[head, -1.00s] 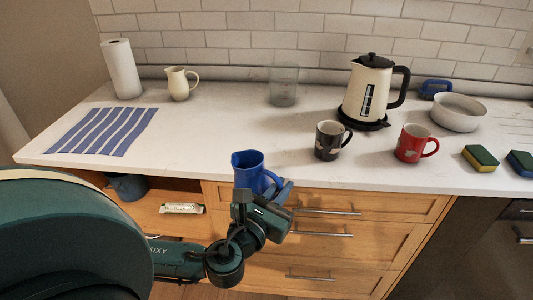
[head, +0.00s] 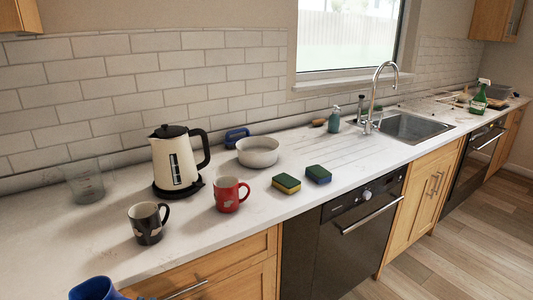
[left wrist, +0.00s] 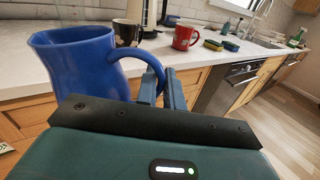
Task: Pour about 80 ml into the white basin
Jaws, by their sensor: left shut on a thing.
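The blue jug (head: 95,289) shows only its top at the bottom left of the head view. In the left wrist view the blue jug (left wrist: 85,65) looks upright, in front of the counter edge, its handle at the fingers. My left gripper (left wrist: 160,90) is shut on that handle. The jug's contents are hidden. The white basin (head: 258,152), a round shallow bowl, stands on the counter right of the kettle, well away from the jug. My right gripper is not in view.
A cream kettle (head: 175,160), a black mug (head: 147,223) and a red mug (head: 229,194) stand between the jug and the basin. A clear beaker (head: 85,182) is at the left. Two sponges (head: 302,180) lie right of the red mug. A sink (head: 410,127) is farther right.

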